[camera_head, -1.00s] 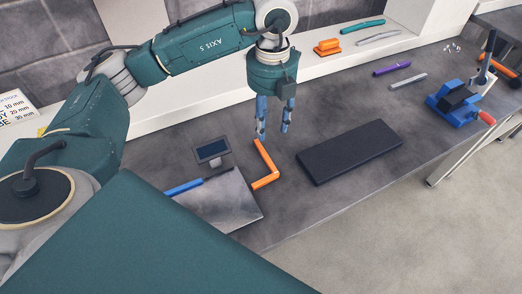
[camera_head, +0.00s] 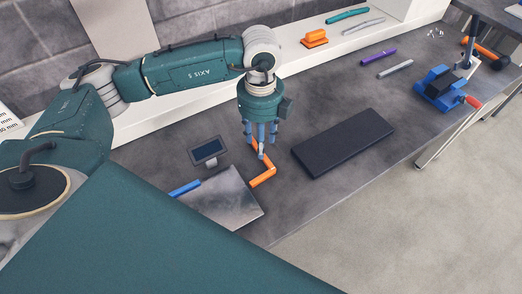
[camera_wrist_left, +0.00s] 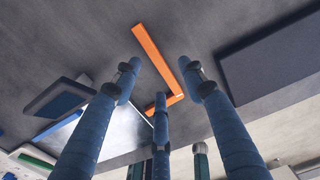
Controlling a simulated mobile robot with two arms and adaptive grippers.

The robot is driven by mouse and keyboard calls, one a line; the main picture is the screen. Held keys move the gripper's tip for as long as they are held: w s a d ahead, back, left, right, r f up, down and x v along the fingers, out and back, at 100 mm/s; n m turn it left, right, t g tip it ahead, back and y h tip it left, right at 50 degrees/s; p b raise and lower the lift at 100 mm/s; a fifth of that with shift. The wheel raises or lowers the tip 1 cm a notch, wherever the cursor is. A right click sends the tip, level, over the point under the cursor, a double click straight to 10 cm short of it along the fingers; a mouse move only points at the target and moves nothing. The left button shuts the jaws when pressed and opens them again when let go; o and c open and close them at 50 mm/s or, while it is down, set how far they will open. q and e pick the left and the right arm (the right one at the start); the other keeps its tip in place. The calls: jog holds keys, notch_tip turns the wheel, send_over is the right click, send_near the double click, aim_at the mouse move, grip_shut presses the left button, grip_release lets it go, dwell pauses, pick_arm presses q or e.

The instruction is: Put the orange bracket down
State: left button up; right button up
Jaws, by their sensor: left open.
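The orange bracket (camera_head: 265,178) is an L-shaped bar lying on the dark bench top. Its short leg ends at the right edge of the metal plate (camera_head: 226,199); I cannot tell whether it rests on it. My left gripper (camera_head: 260,150) points down over the bracket's long leg, fingers apart and empty. In the left wrist view the bracket (camera_wrist_left: 158,58) lies beyond the spread fingertips of the left gripper (camera_wrist_left: 160,85), and one finger partly overlaps its short leg. My right gripper is not in view.
A small display (camera_head: 208,150) and a blue bar (camera_head: 185,188) are left of the bracket. A dark mat (camera_head: 343,143) lies to the right. A blue vise (camera_head: 440,88), purple (camera_head: 379,57) and grey (camera_head: 395,69) bars lie farther right. An orange block (camera_head: 315,38) sits on the back ledge.

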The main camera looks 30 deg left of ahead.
aim_at(268, 163)
pick_arm(q)
jog(key=shift+s+a+f+p, duration=0.15)
jog(key=shift+f+p, duration=0.3)
jog(key=shift+f, duration=1.45)
grip_shut()
jog(key=shift+r, duration=0.1)
